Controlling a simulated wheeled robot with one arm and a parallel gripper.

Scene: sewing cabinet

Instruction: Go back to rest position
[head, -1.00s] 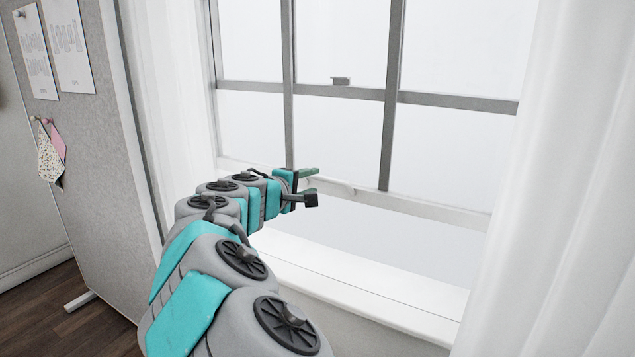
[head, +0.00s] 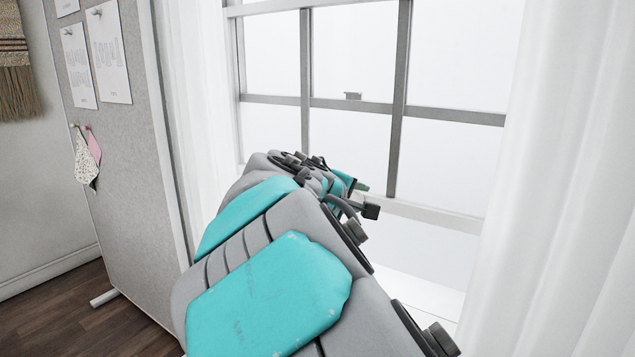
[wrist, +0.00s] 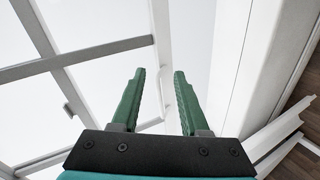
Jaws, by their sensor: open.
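My gripper (wrist: 158,98) is open and empty in the wrist view, its two green fingers apart with nothing between them. In the head view my gripper (head: 364,190) shows small at the far end of my arm, in front of the window, and partly hidden by the arm's own links. My arm reaches forward from the bottom of the picture toward the window.
A sash window (head: 352,107) with grey bars fills the middle, with a pale sill (head: 432,292) below. White curtains hang left (head: 196,100) and right (head: 545,180). A grey pinboard (head: 125,180) stands at left, with dark wood floor (head: 60,310) beside it.

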